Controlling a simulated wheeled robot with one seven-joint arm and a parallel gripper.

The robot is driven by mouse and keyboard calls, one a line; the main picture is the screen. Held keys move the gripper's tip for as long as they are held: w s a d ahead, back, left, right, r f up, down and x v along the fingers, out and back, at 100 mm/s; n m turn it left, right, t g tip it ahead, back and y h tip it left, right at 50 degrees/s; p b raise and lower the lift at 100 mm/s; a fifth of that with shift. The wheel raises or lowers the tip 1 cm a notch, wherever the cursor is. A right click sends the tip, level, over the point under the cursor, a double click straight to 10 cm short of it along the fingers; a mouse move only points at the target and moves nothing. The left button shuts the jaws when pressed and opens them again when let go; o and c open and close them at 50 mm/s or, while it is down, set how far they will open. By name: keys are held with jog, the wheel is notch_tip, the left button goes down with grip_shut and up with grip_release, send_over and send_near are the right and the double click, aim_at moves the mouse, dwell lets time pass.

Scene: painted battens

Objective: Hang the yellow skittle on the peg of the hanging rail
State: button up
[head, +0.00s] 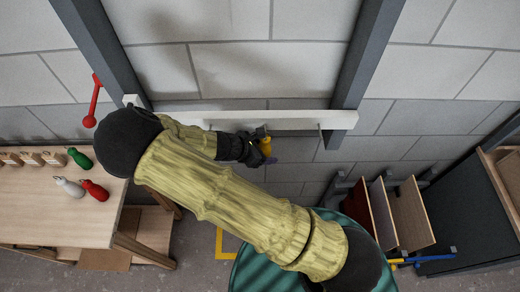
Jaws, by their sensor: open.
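The hanging rail (290,119) is a white horizontal bar between two dark grey posts on the block wall. Thin pegs (320,128) stick out from its lower side. The yellow skittle (266,147) is small in the head view, just below the middle of the rail. My gripper (258,152) is right beside it, with open jaws. The dark gripper partly covers the skittle, and I cannot tell whether the skittle bears on a peg.
A wooden table (50,215) at left carries a green skittle (80,158), a white skittle (68,186), a red skittle (95,190) and several small wooden blocks. A red knobbed rod (93,102) is near the left post. Slanted boards (410,215) and a dark cabinet (460,220) stand at right.

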jog(key=shift+w+a+r, duration=0.1)
jog(key=shift+w+r, duration=0.1)
jog(key=shift+a+r, duration=0.15)
jog(key=shift+a, duration=0.05)
jog(key=b+v, duration=0.4)
jog(key=v, duration=1.2)
jog(key=shift+s+r, duration=0.15)
jog(key=shift+s, duration=0.3)
jog(key=shift+s+a, duration=0.1)
jog(key=shift+a, duration=0.05)
